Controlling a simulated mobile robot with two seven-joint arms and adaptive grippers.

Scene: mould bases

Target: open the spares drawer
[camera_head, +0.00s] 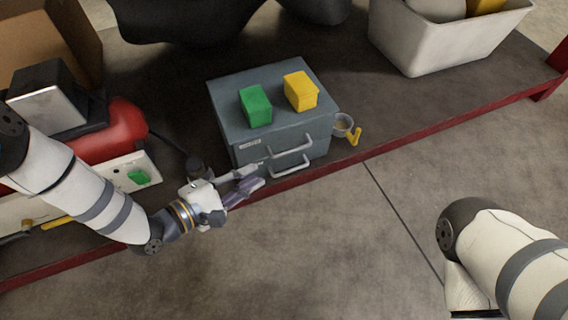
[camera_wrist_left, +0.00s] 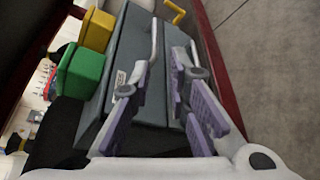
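A small grey-blue drawer cabinet (camera_head: 228,118) stands near the bench's front edge. Its front has an upper handle (camera_head: 292,152) and a lower handle (camera_head: 290,169), both light grey bars. A small pale label (camera_head: 250,143) is at the upper left of the front; its text is too small to read. My left gripper (camera_head: 259,174) is open and empty, just left of the handles. In the left wrist view its purple-padded fingers (camera_wrist_left: 160,70) are spread, pointing along the cabinet front (camera_wrist_left: 152,100); contact with a handle cannot be told. My right gripper is out of view.
A green block (camera_head: 256,106) and a yellow block (camera_head: 300,91) sit on the cabinet. A cup-like holder with a yellow piece (camera_head: 353,134) is at its right. A red machine (camera_head: 122,130) stands left, a white bin (camera_head: 420,45) back right. The bench has a red edge (camera_head: 420,125).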

